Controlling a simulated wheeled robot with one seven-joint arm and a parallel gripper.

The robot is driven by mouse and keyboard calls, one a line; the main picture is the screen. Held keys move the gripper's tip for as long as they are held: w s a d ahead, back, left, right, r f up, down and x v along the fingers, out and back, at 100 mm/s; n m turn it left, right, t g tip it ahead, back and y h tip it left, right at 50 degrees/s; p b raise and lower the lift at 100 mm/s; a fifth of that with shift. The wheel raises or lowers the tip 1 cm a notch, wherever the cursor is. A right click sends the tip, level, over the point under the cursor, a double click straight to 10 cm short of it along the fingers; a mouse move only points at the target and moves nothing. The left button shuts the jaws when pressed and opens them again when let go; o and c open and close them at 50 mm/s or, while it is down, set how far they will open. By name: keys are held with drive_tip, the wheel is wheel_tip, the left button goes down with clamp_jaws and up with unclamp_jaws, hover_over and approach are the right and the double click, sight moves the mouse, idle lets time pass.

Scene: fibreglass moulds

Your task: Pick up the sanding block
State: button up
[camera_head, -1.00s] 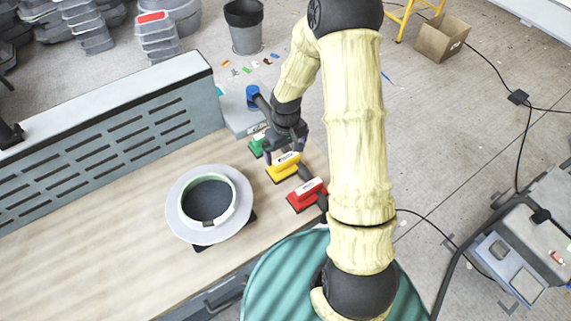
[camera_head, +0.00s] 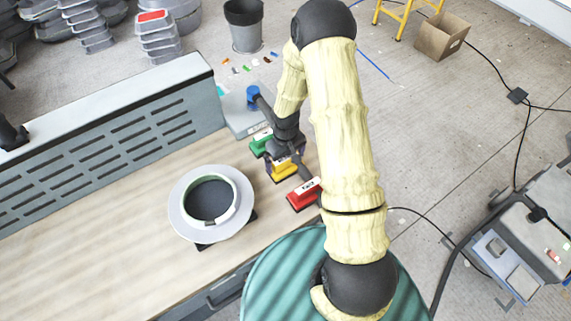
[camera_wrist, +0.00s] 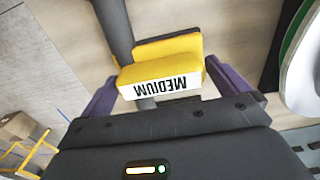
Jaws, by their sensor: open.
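Three sanding blocks stand in a row near the right end of the wooden bench: a green one (camera_head: 260,145), a yellow one (camera_head: 284,172) and a red one (camera_head: 304,194). My gripper (camera_head: 283,158) is low over the yellow block and partly hides it. In the wrist view the yellow block (camera_wrist: 168,48) shows a white face marked "MEDIUM". It lies ahead of and between my open purple fingers (camera_wrist: 168,88), with a gap beside each finger. Whether the fingers reach down around it is unclear.
A round pale ring mould (camera_head: 211,202) with a dark centre sits on the bench (camera_head: 110,230) to the left. A grey slotted panel (camera_head: 110,140) runs along the back. The green and red blocks stand close on either side of the yellow one.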

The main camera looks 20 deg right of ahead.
sight(286, 158)
drive_tip(key=c, duration=0.9)
drive_tip(key=shift+r, duration=0.1)
wheel_tip(286, 158, up, 10)
drive_tip(key=shift+f+b, duration=0.1)
drive_tip(key=shift+b, duration=0.9)
drive_tip(key=o, duration=0.6)
drive_tip(key=c, duration=0.3)
